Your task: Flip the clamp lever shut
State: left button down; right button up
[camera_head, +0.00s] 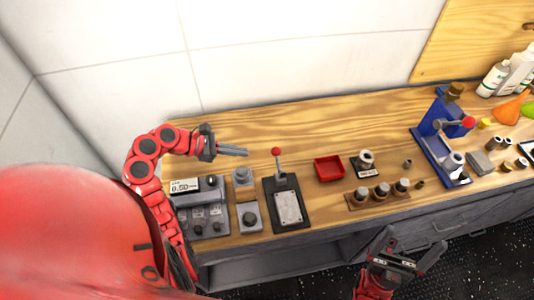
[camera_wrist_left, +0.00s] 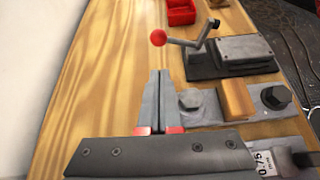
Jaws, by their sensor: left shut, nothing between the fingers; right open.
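The clamp lever (camera_head: 280,165) has a red ball tip and rises from a black base (camera_head: 295,222) that carries a silver plate (camera_head: 289,207). In the left wrist view the lever (camera_wrist_left: 185,43) is a bent rod, its red ball at the left end, beside the base (camera_wrist_left: 205,67). My left gripper (camera_head: 247,152) is shut and empty, left of the red ball in the head view and apart from it. Its fingertips (camera_wrist_left: 158,72) lie below the ball in the wrist view. My right gripper (camera_head: 415,242) is open and empty, in front of the bench's front edge.
The bench behind the clamp is clear.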

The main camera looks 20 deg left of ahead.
aim_at(279, 162)
pick_arm(q)
jog(key=p+x, duration=0.1)
jog(key=x, duration=0.7)
jog(key=shift+w+d, duration=0.15)
jog(key=shift+d, duration=0.05)
jog(key=shift+w+d+f+p, duration=0.35)
jog(key=shift+w+d+f, duration=0.1)
jog(key=shift+f, duration=0.1)
